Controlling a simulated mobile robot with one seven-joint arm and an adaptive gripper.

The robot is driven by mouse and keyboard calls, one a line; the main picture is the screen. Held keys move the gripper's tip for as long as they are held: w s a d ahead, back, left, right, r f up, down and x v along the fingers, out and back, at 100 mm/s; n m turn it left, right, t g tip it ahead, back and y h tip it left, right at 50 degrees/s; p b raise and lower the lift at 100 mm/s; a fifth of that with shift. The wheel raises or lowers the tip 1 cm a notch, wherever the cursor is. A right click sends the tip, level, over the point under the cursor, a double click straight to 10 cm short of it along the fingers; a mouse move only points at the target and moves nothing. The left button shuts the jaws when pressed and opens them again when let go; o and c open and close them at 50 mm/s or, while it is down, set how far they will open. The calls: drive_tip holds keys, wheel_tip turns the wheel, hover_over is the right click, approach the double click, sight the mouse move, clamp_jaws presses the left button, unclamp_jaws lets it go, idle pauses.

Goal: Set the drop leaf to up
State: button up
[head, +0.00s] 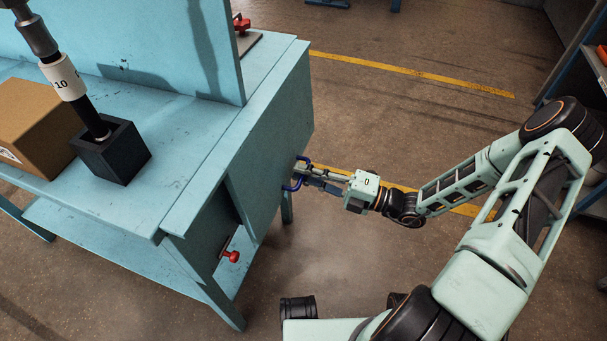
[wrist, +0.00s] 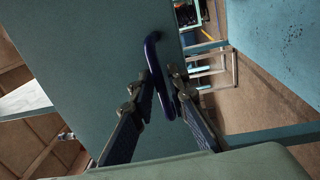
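The drop leaf (head: 272,140) is a light-blue panel hanging down at the right end of the blue workbench. Its face fills the middle of the wrist view (wrist: 100,70). A dark-blue bar handle (head: 294,186) stands out from its outer face; the handle also shows in the wrist view (wrist: 153,48). My gripper (head: 309,175) reaches in from the right at the handle. The fingertips' exact contact is partly hidden.
A red knob (head: 232,256) sits below the leaf, near the bench leg. Open floor (head: 420,120) lies right of the bench.

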drive_tip(key=shift+a, duration=0.15)
drive_tip(key=shift+c, duration=0.2)
clamp_jaws()
drive_tip(key=shift+r, duration=0.1)
